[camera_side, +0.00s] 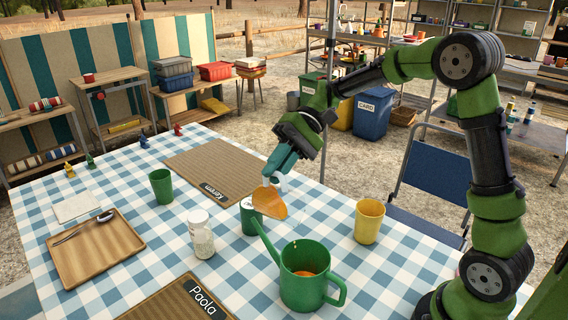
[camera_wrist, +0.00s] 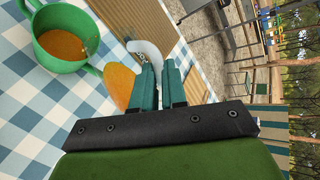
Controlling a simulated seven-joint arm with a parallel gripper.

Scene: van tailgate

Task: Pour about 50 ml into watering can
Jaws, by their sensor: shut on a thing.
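The green watering can (camera_side: 301,290) stands upright on the checked cloth at the front. Orange-brown liquid shows inside it, and its spout points up to the left. The can also shows in the wrist view (camera_wrist: 70,17) at upper left. My gripper (camera_side: 280,163) is shut on an orange and whitish thing (camera_side: 270,203), above and behind the can and apart from its opening. In the wrist view the held thing (camera_wrist: 120,86) shows an orange face and a curved white part beside my fingers (camera_wrist: 160,84). I cannot tell its full shape or its contents.
A green cup (camera_side: 247,222) stands just behind the spout. A yellow cup (camera_side: 369,222) is right of the can. A white bottle (camera_side: 201,236), another green cup (camera_side: 161,186) and a wooden tray (camera_side: 80,272) are left. Brown mats (camera_side: 207,165) lie on the cloth.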

